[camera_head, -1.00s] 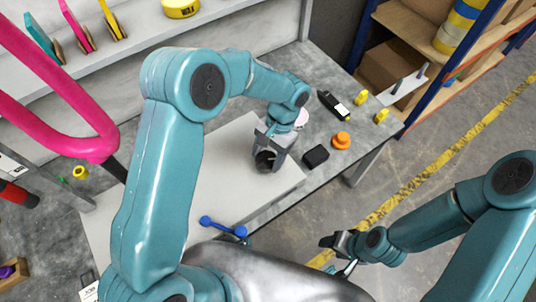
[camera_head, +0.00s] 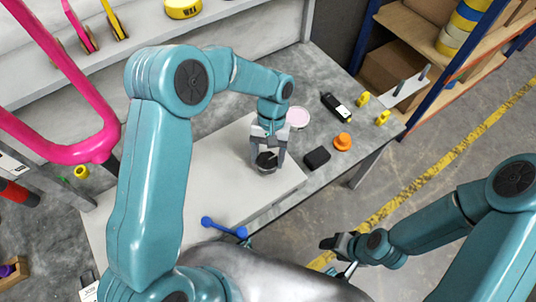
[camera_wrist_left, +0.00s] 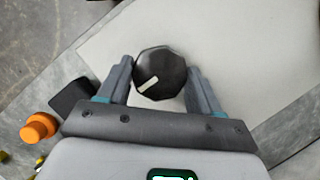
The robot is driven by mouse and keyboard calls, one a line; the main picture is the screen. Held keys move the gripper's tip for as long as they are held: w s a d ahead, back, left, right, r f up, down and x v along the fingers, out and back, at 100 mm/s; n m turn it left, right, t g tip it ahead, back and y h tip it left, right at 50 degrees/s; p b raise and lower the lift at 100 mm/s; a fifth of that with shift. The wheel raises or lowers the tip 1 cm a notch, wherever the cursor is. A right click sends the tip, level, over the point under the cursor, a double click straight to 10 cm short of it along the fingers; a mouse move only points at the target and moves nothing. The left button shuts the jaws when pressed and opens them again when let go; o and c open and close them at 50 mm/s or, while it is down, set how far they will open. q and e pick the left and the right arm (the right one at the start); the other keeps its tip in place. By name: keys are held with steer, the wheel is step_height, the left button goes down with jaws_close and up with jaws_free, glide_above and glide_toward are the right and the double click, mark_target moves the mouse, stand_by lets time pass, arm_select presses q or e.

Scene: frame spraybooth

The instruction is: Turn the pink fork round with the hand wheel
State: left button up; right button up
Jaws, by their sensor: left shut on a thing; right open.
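The pink fork (camera_head: 72,80) is a thick U-shaped tube at the upper left of the head view, on a dark stem, with both prongs running out of the picture. The hand wheel (camera_wrist_left: 158,75) is a black faceted knob with a pale bar mark, which points to the lower left in the left wrist view. In the head view the wheel (camera_head: 266,162) sits at the right part of the pale board. My left gripper (camera_head: 268,157) is shut on the wheel from above, a finger on each side. My right gripper (camera_head: 338,252) is open and empty, beyond the bench's front edge.
A black block (camera_head: 317,157), an orange knob (camera_head: 343,142), a black device (camera_head: 336,106) and a pink disc (camera_head: 298,118) lie right of the wheel. A blue ball-ended lever (camera_head: 224,228) is at the pale board's (camera_head: 215,165) front edge. A shelf rack (camera_head: 410,30) stands beyond.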

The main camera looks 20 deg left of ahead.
arm_select(q)
steer(key=shift+w, duration=0.1)
steer(key=o, duration=1)
steer(key=shift+o, duration=0.2)
steer(key=p+v, duration=0.2)
steer(key=v, duration=1.4)
steer(key=shift+r, duration=0.25)
